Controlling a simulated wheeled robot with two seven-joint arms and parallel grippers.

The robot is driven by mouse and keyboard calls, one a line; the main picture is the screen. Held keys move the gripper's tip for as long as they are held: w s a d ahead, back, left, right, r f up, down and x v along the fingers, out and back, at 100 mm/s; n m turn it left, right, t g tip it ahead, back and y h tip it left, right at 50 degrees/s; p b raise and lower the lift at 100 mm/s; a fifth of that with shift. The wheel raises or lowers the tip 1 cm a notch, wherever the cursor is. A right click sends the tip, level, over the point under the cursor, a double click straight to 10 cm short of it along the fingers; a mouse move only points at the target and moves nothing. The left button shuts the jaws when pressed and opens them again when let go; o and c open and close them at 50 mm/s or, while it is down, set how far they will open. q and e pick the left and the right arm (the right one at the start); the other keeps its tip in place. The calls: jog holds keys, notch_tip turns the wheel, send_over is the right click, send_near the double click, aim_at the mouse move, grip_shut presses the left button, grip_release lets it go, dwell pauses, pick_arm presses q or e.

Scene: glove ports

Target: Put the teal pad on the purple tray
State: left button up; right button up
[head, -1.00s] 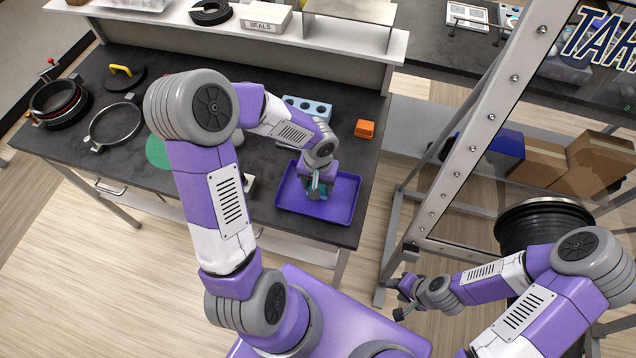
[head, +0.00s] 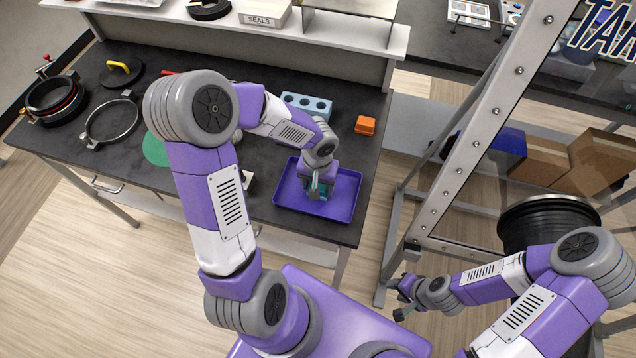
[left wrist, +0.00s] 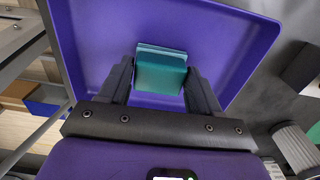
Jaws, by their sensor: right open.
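The purple tray (head: 343,197) lies flat near the front right edge of the dark bench; its inside also fills much of the left wrist view (left wrist: 90,30). The teal pad (left wrist: 160,72) is between the two fingers of my left gripper (left wrist: 160,78), which close on its sides. In the head view, the left gripper (head: 318,190) points down within the tray's rim, and only a little of the pad shows. I cannot tell whether the pad touches the tray floor. My right gripper (head: 401,300) is open and empty, low beside the metal frame, away from the bench.
An orange block (head: 365,125) and a light blue block with holes (head: 306,107) stand behind the tray. A green disc (head: 155,150) and ring-shaped parts (head: 112,121) lie to the left. A clear panel in a metal frame (head: 470,150) stands right of the bench.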

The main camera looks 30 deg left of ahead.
pick_arm(q)
jog(key=o, duration=0.4)
jog(key=shift+r, duration=0.1)
notch_tip(320, 180, up, 8)
jog(key=shift+f+p, duration=0.25)
jog(key=shift+p, duration=0.55)
